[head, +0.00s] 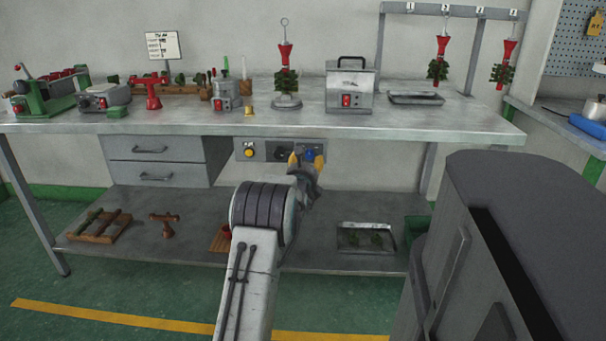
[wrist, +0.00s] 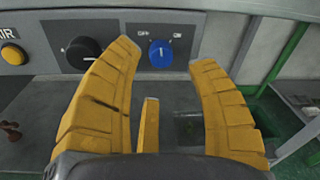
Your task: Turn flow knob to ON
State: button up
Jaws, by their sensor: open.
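A thin white mark on the knob appears to point roughly up. In the head view the blue knob (head: 310,154) shows just behind the fingertips. My gripper (head: 306,159) is open and empty, with yellow fingers. In the wrist view its fingertips (wrist: 163,53) stand apart on either side of the knob; I cannot tell whether they touch it.
A black knob (wrist: 82,53) is left of the blue one, close to my left finger. A yellow button (head: 249,153) is farther left on the panel. The bench top (head: 200,122) overhangs it. A lower shelf (head: 150,262) holds trays and racks.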

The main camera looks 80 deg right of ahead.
jog(key=a, duration=0.7)
jog(key=shift+r, duration=0.15)
jog(key=shift+o, duration=0.3)
jog(key=shift+a, duration=0.1)
